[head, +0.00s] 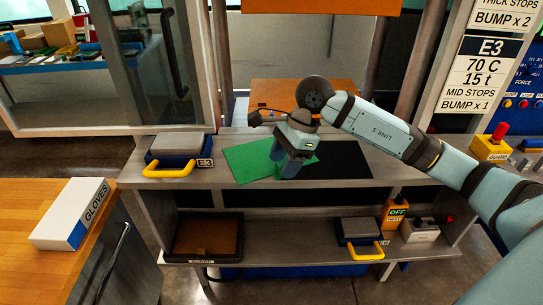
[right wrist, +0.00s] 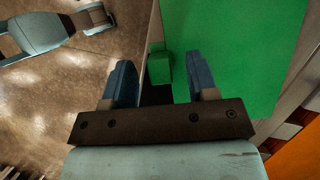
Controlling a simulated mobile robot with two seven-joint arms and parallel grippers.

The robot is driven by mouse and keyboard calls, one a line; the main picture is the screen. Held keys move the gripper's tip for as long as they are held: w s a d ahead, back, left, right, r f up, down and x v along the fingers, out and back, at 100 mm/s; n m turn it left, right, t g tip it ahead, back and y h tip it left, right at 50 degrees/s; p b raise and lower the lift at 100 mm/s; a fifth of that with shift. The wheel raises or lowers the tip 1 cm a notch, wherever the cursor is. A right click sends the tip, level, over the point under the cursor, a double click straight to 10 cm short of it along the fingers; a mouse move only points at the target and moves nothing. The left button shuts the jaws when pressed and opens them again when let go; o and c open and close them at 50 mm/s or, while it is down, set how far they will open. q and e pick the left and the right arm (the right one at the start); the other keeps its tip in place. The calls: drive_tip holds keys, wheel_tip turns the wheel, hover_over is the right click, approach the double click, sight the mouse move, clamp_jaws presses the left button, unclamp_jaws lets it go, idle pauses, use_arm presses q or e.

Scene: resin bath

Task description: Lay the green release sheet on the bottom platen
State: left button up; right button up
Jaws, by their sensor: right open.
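The green release sheet (head: 248,163) lies flat on the grey bench top, next to a black sheet or mat (head: 345,160). My right gripper (head: 284,168) points down at the green sheet's right part and hides some of it. In the right wrist view the gripper (right wrist: 160,78) is open, its two blue fingers apart. A small green tab (right wrist: 160,68) shows between the fingers, at the edge of the green sheet (right wrist: 240,50). I cannot tell if the fingers touch it. An orange-brown surface (head: 340,92) behind the bench may be the bottom platen. My left gripper is not in view.
A grey-topped case with a yellow handle (head: 180,150), labelled E3, stands left on the bench. Below are a scrap tray (head: 207,237) and a similar case (head: 358,230). A gloves box (head: 68,215) is at the left. Posts flank the press opening; an orange block (head: 340,5) hangs above.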

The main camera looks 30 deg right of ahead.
drive_tip(key=shift+a+f, duration=0.2)
drive_tip(key=shift+f, duration=0.3)
clamp_jaws()
drive_tip(key=shift+r, duration=0.1)
